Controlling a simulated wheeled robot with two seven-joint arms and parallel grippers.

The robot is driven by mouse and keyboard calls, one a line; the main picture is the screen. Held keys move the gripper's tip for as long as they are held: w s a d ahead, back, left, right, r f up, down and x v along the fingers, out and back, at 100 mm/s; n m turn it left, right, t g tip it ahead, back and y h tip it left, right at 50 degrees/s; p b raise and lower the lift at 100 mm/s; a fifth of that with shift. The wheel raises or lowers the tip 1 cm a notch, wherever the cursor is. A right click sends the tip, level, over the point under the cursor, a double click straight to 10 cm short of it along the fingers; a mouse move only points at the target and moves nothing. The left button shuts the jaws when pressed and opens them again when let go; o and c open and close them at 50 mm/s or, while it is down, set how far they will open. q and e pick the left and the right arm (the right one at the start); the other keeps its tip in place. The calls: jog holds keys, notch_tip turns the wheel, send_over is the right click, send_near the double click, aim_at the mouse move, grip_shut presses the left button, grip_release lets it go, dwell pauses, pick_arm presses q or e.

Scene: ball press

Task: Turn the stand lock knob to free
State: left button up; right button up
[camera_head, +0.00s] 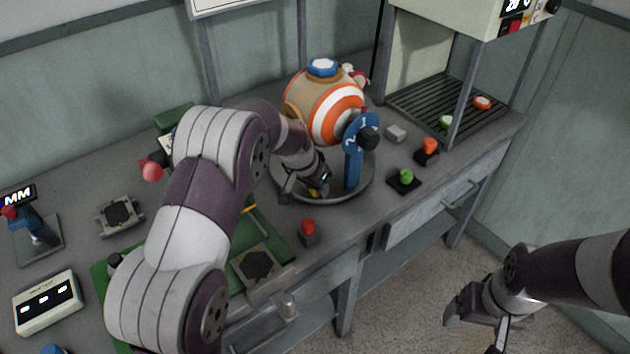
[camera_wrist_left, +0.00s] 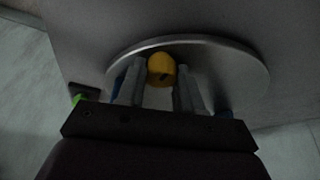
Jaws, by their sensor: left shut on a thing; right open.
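The stand is a round grey disc (camera_head: 345,197) with a blue post (camera_head: 352,168) marked with numbers and a black knob (camera_head: 368,139) near its top. An orange-and-white striped ball (camera_head: 333,105) with a blue cap sits over it. A small yellow knob (camera_wrist_left: 161,68) is at the stand's edge, between the fingers of my left gripper (camera_wrist_left: 160,80), which is shut on it. My left gripper partly hides the knob in the head view. My right gripper (camera_head: 474,328) is open and empty, off the table at the lower right.
A red button (camera_head: 308,232), a green button (camera_head: 406,178) and an orange button (camera_head: 429,150) stand around the disc. The press with its slatted tray (camera_head: 440,98) is at the back right. The floor (camera_head: 410,280) by my right gripper is clear.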

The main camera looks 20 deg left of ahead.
pick_arm(q)
jog(key=n+p, duration=0.2)
jog(key=p, duration=0.1)
jog(key=shift+s+d+r+y, duration=0.1)
jog(key=shift+r+y, duration=0.25)
jog(key=shift+y, duration=0.05)
jog(key=shift+f+n+p, duration=0.1)
jog(key=shift+n+p, duration=0.35)
jog(key=shift+n, duration=0.05)
jog(key=shift+f+n+y, duration=0.15)
jog(key=shift+n+y, duration=0.15)
jog(key=shift+n, duration=0.1)
jog(key=shift+f+n, duration=0.2)
jog(key=shift+n, duration=0.3)
jog(key=n+y+b, duration=0.1)
jog(key=n+b, duration=0.1)
jog(key=b, duration=0.2)
jog(key=n+y+b, duration=0.1)
jog(key=n+b, duration=0.2)
jog(key=shift+d+f+b, duration=0.1)
jog(key=shift+f+b, duration=0.1)
jog(key=shift+b, duration=0.2)
jog(key=shift+r+n+g+y+b, duration=0.1)
jog(key=shift+n+g+y+b, duration=0.3)
jog(key=shift+n, duration=0.5)
jog(key=shift+r+n+y+b, duration=0.15)
jog(key=shift+n+y+b, duration=0.4)
jog(key=shift+n, duration=0.55)
jog(key=shift+g, duration=0.3)
